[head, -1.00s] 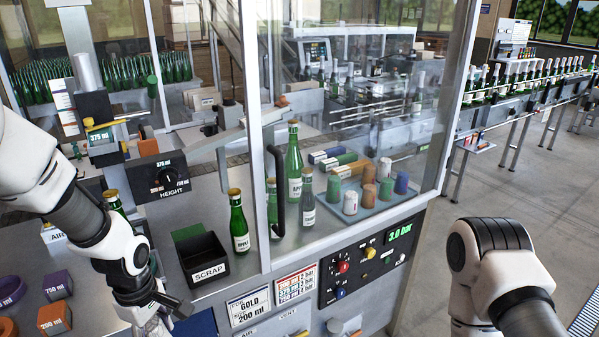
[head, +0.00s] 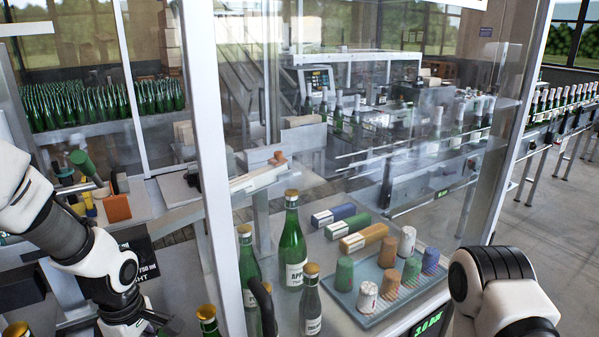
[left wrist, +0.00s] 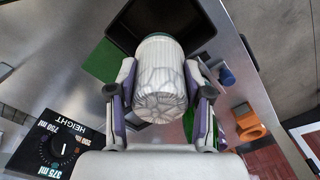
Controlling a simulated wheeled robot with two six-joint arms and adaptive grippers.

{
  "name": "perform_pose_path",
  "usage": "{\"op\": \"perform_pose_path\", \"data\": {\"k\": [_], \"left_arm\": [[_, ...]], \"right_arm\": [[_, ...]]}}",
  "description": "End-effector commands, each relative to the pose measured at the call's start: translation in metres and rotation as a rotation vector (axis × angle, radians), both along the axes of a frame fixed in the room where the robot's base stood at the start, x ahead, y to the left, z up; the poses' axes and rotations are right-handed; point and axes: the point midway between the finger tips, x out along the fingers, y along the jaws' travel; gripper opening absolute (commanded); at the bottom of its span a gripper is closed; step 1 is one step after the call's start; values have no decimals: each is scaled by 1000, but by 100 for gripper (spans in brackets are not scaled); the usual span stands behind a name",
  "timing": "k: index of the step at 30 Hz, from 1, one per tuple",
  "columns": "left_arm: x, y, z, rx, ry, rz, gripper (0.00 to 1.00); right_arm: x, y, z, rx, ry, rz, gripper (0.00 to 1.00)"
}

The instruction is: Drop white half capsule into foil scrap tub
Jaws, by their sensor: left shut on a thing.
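The white half capsule (left wrist: 160,72) is held between the fingers of my left gripper (left wrist: 158,92) in the left wrist view, its ribbed side and creased end showing. The black foil scrap tub (left wrist: 122,22) shows behind the capsule at the top of that view, partly hidden by it. The capsule overlaps the tub's near edge in the picture; I cannot tell the height between them. In the head view my left gripper (head: 140,322) is at the bottom left edge, its fingertips cut off, and the tub is out of frame. My right gripper is out of view; only its arm shows.
A blue tray (head: 402,300) of coloured and white capsules stands behind glass at the right. Green bottles (head: 291,245) stand beside a glass-panel post (head: 207,150).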

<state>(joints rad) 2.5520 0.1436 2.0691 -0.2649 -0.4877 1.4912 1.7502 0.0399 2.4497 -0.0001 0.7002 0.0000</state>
Motion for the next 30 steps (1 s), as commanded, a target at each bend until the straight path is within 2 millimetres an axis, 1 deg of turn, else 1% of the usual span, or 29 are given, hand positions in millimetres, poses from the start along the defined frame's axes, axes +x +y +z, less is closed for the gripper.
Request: {"op": "perform_pose_path", "data": {"k": [1,3,6,9,12,19,20,21,22,30], "left_arm": [[-1,0,-12,0,1,0,40],[-1,0,-22,0,1,0,40],[-1,0,-38,0,2,-1,40],[-1,0,-49,0,2,-1,40],[-1,0,-52,0,1,-1,40],[-1,0,-51,0,0,-1,40],[-1,0,-50,0,0,0,60],[-1,0,-50,0,0,0,75],[-1,0,-50,0,0,0,79],[-1,0,-50,0,0,0,79]], "right_arm": [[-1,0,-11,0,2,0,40],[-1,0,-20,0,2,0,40],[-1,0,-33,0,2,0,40],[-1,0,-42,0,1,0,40],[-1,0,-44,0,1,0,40],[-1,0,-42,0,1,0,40],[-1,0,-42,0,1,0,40],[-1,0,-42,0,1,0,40],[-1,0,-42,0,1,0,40],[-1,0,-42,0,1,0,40]]}}
